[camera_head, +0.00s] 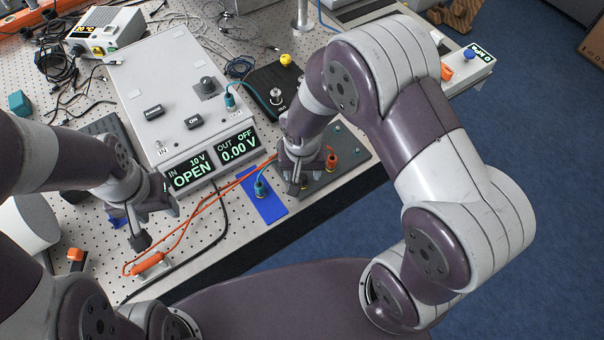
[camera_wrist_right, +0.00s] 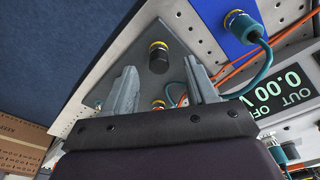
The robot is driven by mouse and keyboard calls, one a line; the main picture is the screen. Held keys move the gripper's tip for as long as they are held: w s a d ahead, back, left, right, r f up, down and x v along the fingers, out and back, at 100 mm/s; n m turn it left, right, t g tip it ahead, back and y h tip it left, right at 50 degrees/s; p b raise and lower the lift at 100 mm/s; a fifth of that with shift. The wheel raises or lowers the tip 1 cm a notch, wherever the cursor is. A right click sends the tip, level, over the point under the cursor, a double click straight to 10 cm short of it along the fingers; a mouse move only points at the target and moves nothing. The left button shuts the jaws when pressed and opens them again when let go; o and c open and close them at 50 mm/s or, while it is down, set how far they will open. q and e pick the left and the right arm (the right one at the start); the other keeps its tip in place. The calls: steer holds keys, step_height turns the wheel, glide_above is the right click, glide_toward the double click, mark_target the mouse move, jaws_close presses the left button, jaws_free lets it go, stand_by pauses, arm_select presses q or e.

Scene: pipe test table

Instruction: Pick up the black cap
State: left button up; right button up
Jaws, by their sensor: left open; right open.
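The black cap (camera_wrist_right: 158,56) is a short black cylinder with a gold ring at its base, on the grey plate (camera_wrist_right: 178,38) in the right wrist view. My right gripper (camera_wrist_right: 160,78) is open. Its two fingers point toward the cap, which shows beyond and between the fingertips with nothing held. In the head view my right gripper (camera_head: 291,187) is over the left part of the grey plate (camera_head: 345,172) and the cap is not distinguishable there. My left gripper (camera_head: 152,222) is open and empty over the table at the left.
A blue pad (camera_head: 270,211) with a teal plug (camera_head: 260,189) lies left of my right gripper. An orange fitting (camera_head: 331,161) stands on the grey plate. The grey test box (camera_head: 165,75) with displays is behind. Orange leads (camera_head: 180,240) cross the table front.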

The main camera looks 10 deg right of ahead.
steer(key=shift+w+f, duration=0.1)
steer(key=shift+f, duration=0.95)
steer(key=shift+s, duration=0.25)
steer(key=shift+w+f, duration=0.1)
steer(key=shift+w, duration=0.05)
jaws_close()
arm_select(q)
steer(key=shift+s+r, duration=0.2)
steer(key=shift+r, duration=0.1)
